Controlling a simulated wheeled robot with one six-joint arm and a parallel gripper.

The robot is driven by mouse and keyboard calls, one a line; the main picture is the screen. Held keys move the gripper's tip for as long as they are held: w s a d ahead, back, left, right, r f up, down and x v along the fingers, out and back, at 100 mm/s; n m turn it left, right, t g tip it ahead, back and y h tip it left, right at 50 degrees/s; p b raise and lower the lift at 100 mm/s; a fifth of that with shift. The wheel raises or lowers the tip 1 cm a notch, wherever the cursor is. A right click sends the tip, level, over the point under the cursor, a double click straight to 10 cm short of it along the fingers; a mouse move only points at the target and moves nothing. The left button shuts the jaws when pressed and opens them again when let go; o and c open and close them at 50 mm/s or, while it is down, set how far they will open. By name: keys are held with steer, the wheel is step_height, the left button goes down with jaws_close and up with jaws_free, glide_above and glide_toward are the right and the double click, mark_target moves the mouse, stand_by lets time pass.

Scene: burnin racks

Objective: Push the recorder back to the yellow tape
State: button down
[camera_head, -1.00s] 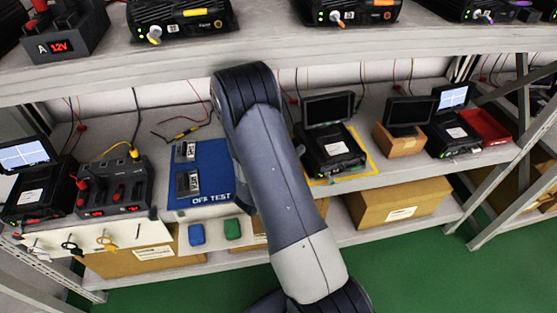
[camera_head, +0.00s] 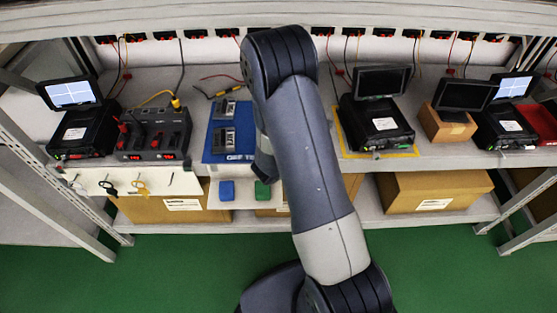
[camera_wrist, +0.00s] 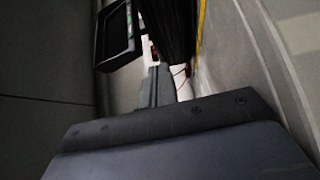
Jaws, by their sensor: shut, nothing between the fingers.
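The recorder (camera_head: 378,124) is a black box with a raised dark screen (camera_head: 382,81) and a white label, right of my arm on the middle shelf. Yellow tape (camera_head: 400,154) shows along its front and left side; the tape behind it is hidden. In the head view my arm crosses the middle and hides my gripper. In the wrist view my shut, empty gripper (camera_wrist: 158,80) shows as narrow dark fingers beyond a large dark body. A black device with a screen (camera_wrist: 118,36), likely the recorder, is near them, with a yellow strip (camera_wrist: 201,18) beside it. Contact is unclear.
A cardboard box with a small screen (camera_head: 450,122), another recorder (camera_head: 507,125) and a red bin (camera_head: 542,120) stand to the right. A blue mat (camera_head: 218,152), a dark multi-slot unit (camera_head: 155,133) and a third recorder (camera_head: 85,130) stand left. Cardboard boxes (camera_head: 432,190) fill the lower shelf.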

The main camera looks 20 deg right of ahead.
steer(key=v, duration=1.7)
steer(key=shift+a, duration=0.25)
